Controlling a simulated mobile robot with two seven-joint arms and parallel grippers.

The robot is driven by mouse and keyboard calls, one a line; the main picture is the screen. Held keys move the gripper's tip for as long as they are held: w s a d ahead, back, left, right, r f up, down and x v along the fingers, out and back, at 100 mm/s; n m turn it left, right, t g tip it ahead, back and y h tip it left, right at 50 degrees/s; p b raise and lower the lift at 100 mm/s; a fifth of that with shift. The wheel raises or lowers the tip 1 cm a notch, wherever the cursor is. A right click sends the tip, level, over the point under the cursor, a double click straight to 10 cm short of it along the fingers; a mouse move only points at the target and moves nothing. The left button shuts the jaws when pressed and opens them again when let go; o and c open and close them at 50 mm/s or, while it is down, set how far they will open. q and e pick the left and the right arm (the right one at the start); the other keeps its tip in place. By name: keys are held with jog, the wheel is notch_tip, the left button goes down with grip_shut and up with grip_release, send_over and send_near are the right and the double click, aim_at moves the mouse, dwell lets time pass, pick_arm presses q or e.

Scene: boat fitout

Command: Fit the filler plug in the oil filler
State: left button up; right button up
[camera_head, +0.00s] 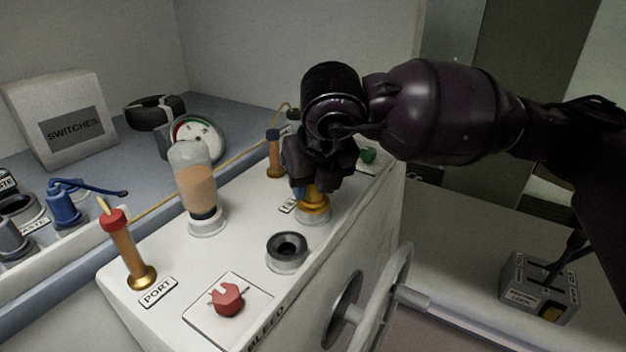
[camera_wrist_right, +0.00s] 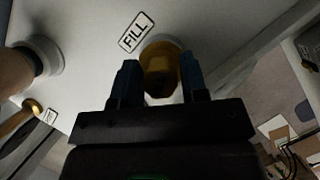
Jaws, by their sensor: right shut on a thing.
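The yellow filler plug (camera_head: 314,200) is at the oil filler, a pale round collar (camera_head: 313,216) on top of the white console. My right gripper (camera_head: 315,184) is above it, pointing down, shut on the plug. In the right wrist view the plug (camera_wrist_right: 160,70) sits between the two fingers, beside the "FILL" label (camera_wrist_right: 136,32). The plug appears upright over the collar. The gripper hides its upper part, and I cannot tell how deeply it is seated. My left gripper is not in view.
A handwheel (camera_head: 385,300) is on the console's side.

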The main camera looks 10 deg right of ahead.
jog(key=o, duration=0.9)
jog(key=shift+o, duration=0.5)
jog(key=v, duration=1)
jog(key=shift+s+r, duration=0.25)
jog(key=shift+r, duration=0.1)
jog(key=shift+s+f, duration=0.1)
